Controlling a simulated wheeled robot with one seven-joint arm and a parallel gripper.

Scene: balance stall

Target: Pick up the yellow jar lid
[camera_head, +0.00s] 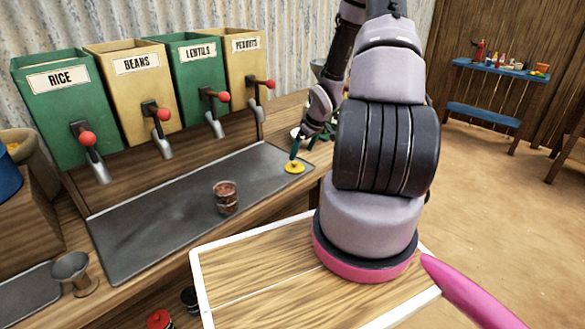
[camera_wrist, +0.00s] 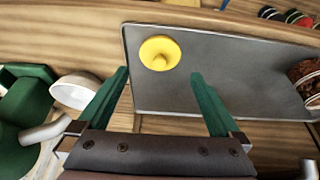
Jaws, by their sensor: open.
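The yellow jar lid (camera_head: 294,167) lies flat on the right end of the grey metal tray (camera_head: 160,221) on the counter. In the wrist view the lid (camera_wrist: 160,53), round with a small raised knob, lies ahead of the fingertips, between their two lines. My gripper (camera_head: 297,150) is just above and behind the lid in the head view. In the wrist view my gripper (camera_wrist: 160,75) shows two green fingers spread wide with nothing between them. The lid appears apart from both fingers.
A jar with reddish-brown contents (camera_head: 226,197) stands on the tray, left of the lid. A white bowl (camera_wrist: 73,91) is beside the left finger. Dispensers, including the peanuts bin (camera_head: 246,75), line the back. A metal scoop-like cup (camera_head: 72,268) stands front left.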

